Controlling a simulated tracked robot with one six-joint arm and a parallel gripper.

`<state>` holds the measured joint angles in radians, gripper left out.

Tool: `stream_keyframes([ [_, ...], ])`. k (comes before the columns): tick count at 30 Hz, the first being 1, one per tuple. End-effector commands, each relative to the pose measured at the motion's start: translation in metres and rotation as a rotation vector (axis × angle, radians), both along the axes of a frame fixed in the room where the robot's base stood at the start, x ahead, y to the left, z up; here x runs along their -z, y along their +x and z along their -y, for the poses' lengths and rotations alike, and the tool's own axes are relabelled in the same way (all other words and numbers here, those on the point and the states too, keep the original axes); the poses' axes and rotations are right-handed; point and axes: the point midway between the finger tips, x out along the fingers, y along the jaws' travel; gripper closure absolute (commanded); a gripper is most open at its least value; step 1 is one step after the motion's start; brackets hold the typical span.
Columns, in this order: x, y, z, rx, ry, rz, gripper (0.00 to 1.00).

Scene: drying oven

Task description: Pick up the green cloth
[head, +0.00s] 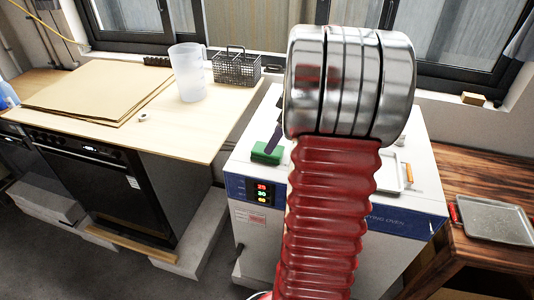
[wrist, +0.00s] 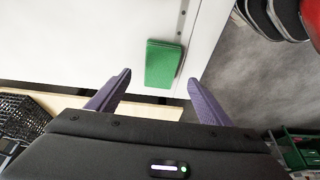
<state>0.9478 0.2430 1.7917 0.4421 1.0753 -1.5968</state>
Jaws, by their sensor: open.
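The green cloth (head: 266,153) is a small folded block lying on the white top of the drying oven (head: 400,222), near its front left edge. In the wrist view the cloth (wrist: 163,63) lies just beyond and between the two purple fingers. My gripper (wrist: 158,78) is open, with a finger on either side and nothing held. In the head view my arm hides most of the gripper; a dark purple finger shows just above the cloth. I cannot tell the exact height of the fingers over the oven top.
A wooden counter (head: 180,128) left of the oven holds a clear plastic jug (head: 188,72), a black wire basket (head: 236,70) and cardboard sheets (head: 95,90). A metal tray (head: 495,221) lies on the wooden table (head: 465,175) at right. The oven top around the cloth looks clear.

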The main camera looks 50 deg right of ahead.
Motion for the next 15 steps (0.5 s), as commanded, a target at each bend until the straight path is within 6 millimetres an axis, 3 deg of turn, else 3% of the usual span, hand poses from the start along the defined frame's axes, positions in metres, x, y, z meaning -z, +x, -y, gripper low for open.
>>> stream_keyframes([
  [10,0.037,0.014,-0.008,-0.002,0.002,-0.001,0.27],
  [15,0.047,0.018,-0.009,-0.001,0.000,0.000,0.27],
])
